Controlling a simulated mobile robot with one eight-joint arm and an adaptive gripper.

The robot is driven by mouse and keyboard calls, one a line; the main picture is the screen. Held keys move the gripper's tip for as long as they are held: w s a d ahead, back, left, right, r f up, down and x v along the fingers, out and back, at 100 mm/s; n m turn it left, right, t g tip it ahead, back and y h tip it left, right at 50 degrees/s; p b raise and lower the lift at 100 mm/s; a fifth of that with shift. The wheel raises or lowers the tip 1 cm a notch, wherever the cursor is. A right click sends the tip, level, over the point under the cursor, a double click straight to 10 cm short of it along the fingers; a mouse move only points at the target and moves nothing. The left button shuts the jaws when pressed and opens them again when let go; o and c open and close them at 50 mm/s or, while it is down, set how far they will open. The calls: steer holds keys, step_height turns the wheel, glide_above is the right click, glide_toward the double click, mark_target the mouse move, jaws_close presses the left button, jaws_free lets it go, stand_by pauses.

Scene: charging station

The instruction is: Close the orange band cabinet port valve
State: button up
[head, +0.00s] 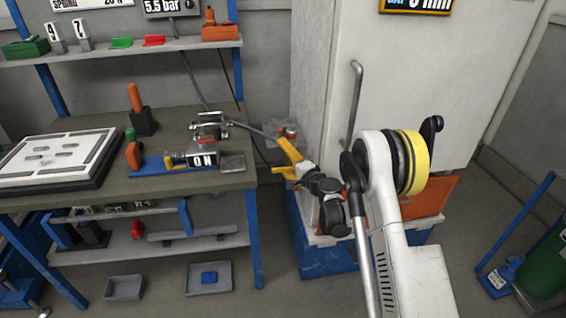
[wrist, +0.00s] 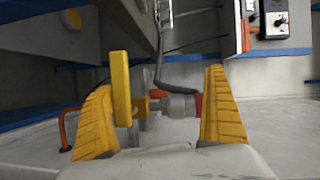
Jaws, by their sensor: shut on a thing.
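In the wrist view a valve (wrist: 178,106) lies between my fingers, with a flat yellow lever (wrist: 121,88) standing upright, across the line of the pipe. A red-orange band (wrist: 198,105) shows on the valve's right end, close to my right finger. The lever is close to my left finger. My gripper (wrist: 160,84) is shut on the valve, its yellow fingers well apart around it. In the head view my gripper (head: 281,157) is low between the bench and the cabinet (head: 410,75). There the red band (head: 290,131) shows small behind it, and the lever cannot be made out.
A grey hose (wrist: 176,84) rises from the valve; in the head view it runs to a clamp device (head: 209,125) on the workbench (head: 80,196). A blue base (head: 315,240) is under the cabinet.

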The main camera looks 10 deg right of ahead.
steer(key=shift+d+r, duration=0.2)
steer(key=shift+r, duration=0.5)
steer(key=shift+s+d, duration=0.1)
steer(key=shift+s, duration=0.15)
steer(key=shift+s+d, duration=0.25)
steer(key=shift+s, duration=0.35)
steer(key=s+r, duration=0.1)
steer(key=s+d+r, duration=0.1)
steer(key=s, duration=0.1)
steer(key=shift+s+r, duration=0.1)
steer(key=shift+s, duration=0.1)
steer(key=c, duration=0.8)
steer(key=v, duration=0.2)
steer(key=f+v, duration=0.1)
steer(key=v, duration=0.2)
steer(key=f+v, duration=0.1)
steer(key=v, duration=0.2)
steer(key=shift+s+a, duration=0.15)
steer(key=shift+s, duration=0.3)
